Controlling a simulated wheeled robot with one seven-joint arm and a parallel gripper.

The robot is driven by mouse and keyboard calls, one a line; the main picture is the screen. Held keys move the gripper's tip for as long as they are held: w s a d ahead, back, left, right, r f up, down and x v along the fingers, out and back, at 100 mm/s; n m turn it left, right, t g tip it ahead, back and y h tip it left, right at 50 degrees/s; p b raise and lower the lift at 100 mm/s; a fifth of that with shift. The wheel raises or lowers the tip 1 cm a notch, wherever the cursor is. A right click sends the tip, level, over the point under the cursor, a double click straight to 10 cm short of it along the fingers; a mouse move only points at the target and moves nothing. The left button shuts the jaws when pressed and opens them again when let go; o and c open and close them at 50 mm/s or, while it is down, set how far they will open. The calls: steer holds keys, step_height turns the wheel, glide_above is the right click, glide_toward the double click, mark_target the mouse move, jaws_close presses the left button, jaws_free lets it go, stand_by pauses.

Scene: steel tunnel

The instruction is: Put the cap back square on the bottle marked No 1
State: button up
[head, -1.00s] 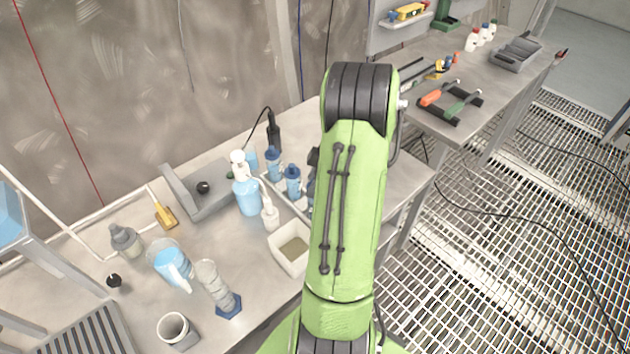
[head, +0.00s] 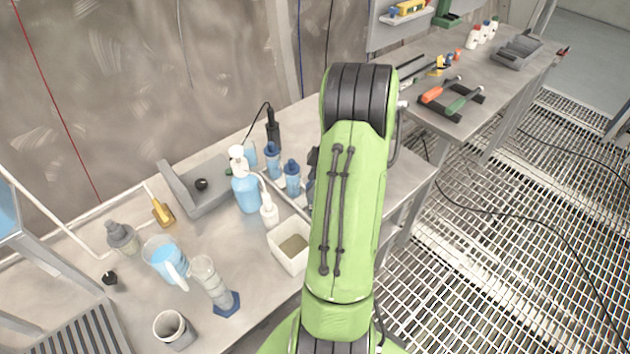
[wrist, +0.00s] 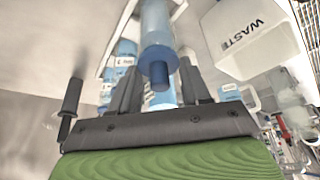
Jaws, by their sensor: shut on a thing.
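In the wrist view my gripper (wrist: 157,80) has its two dark fingers on either side of a blue cap (wrist: 158,74). The cap lines up with the end of a clear bluish bottle (wrist: 156,22); I cannot tell whether it is seated or square. More labelled bluish bottles (wrist: 122,62) stand around it. No number is readable, so I cannot tell which is No 1. In the head view two blue-capped bottles (head: 273,160) (head: 292,178) stand on the bench left of my arm. My gripper is hidden there behind the arm.
A white waste bin (wrist: 245,40) is close on the right in the wrist view and shows on the bench (head: 290,246). A blue pump bottle (head: 245,190), a jug (head: 165,260) and a cylinder (head: 212,282) stand left. A small black cap (head: 110,278) lies far left.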

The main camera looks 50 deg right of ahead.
steer(key=shift+s+a+f, duration=0.1)
steer(key=shift+f, duration=0.1)
steer(key=shift+f, duration=0.15)
